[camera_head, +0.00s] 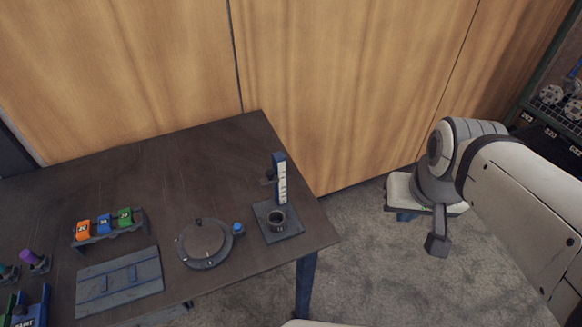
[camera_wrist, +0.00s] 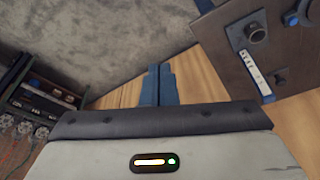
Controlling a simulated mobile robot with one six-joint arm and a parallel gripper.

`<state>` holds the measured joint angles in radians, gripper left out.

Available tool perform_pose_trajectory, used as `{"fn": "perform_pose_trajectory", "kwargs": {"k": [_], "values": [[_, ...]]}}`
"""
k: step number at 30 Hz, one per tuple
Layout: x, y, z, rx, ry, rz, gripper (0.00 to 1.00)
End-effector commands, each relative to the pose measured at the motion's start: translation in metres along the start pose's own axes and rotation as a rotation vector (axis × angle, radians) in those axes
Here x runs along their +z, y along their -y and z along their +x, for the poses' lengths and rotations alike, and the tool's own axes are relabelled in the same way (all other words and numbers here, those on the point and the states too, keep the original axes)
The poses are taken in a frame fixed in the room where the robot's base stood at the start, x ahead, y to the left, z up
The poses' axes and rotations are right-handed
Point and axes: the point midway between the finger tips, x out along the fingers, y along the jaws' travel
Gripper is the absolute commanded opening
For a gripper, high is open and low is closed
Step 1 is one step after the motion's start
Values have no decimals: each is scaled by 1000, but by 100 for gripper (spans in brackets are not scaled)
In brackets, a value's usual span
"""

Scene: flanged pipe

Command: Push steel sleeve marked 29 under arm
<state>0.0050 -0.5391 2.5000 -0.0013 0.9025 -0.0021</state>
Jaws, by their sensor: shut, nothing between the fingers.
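A dark, short, open-topped cylinder (camera_head: 277,220), apparently the steel sleeve, stands on a square dark base plate (camera_head: 291,232) at the table's right end. No number 29 is readable on it. A blue upright post with a white scale (camera_head: 281,178) rises behind it, with a small dark arm (camera_head: 268,177) on its left side. The wrist view shows the cylinder (camera_wrist: 254,32) and the scale post (camera_wrist: 255,75) at upper right. My gripper (camera_head: 404,216) is off the table to the right, over the floor. Its blue fingers (camera_wrist: 158,85) are together and empty.
Left of the base plate are a blue knob (camera_head: 238,227), a round dark disc (camera_head: 205,243), a slatted panel (camera_head: 120,283) and a rack (camera_head: 112,234) of coloured blocks. Wooden panels (camera_head: 340,80) stand behind. A shelf (camera_head: 556,100) stands at far right.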

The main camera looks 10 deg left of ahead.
Motion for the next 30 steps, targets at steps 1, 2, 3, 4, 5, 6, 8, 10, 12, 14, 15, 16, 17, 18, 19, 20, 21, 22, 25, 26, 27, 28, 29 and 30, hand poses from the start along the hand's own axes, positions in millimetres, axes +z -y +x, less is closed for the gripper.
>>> {"fn": "perform_pose_trajectory", "kwargs": {"k": [1,2,3,4,5,6,8,10,12,14,15,16,17,18,19,20,21,22,25,26,27,28,29,30], "values": [[0,0,0,0,0,0,0],[0,0,0,0,0,0,0],[0,0,0,0,0,0,0],[0,0,0,0,1,-1,0],[-1,1,1,-1,3,-5,0],[-2,4,3,-4,7,-15,0],[-6,10,7,-10,19,-41,0],[-13,19,17,-20,41,-83,0],[-21,38,30,-35,71,-152,0],[-28,58,45,-49,99,-224,0],[-31,73,55,-57,119,-274,0],[-33,85,63,-63,133,-313,0],[-33,97,71,-69,148,-351,0],[-34,113,82,-75,165,-400,0],[-33,124,89,-79,177,-435,0],[-32,135,97,-83,190,-468,0],[-30,149,106,-87,205,-509,0],[-28,159,113,-89,215,-538,0],[-20,186,131,-95,241,-619,0],[-18,192,136,-96,247,-637,0],[-15,198,140,-97,255,-658,0],[-13,202,143,-98,259,-670,0],[-11,206,146,-98,262,-680,0],[-10,209,148,-99,265,-690,0]]}}
